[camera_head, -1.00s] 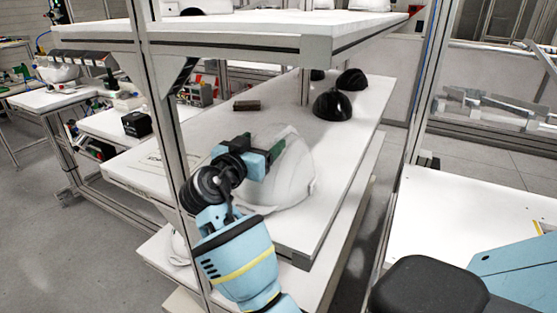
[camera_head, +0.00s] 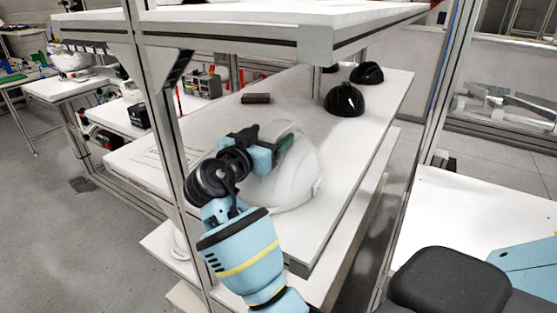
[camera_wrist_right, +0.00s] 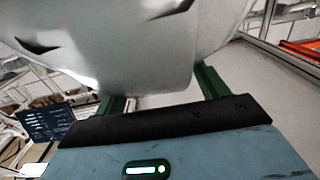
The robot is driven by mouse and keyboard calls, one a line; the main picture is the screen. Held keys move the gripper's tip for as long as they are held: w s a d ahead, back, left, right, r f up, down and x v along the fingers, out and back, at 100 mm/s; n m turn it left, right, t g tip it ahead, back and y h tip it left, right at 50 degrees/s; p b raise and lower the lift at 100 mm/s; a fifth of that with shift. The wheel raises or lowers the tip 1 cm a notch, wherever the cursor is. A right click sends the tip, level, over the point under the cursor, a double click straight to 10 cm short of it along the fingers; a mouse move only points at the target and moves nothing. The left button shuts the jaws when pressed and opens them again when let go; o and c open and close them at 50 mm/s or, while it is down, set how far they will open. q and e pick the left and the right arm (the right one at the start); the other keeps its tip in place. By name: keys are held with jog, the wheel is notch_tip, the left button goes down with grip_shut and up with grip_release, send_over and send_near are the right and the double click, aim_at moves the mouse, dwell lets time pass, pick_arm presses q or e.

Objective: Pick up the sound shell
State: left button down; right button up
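A white helmet shell (camera_head: 298,178) sits on the white shelf board (camera_head: 225,125), in the front half. My right gripper (camera_head: 272,148) is at the shell's left side and hides part of it. In the right wrist view the shell (camera_wrist_right: 120,45) fills the upper middle, very close, with dark slots in its surface. The green fingers of my right gripper (camera_wrist_right: 160,98) stand wide apart by the shell's lower part. I cannot tell whether they touch it. My left gripper is out of view.
An upper shelf (camera_head: 290,33) hangs over the board. A metal post (camera_head: 160,115) rises close to the left of my arm. A small dark block (camera_head: 256,98) lies on the board. Its right side is clear. A white table (camera_head: 480,215) stands at right.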

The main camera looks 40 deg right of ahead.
grip_shut()
dwell(0.3)
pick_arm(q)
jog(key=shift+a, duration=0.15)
pick_arm(e)
jog(key=shift+d, duration=0.1)
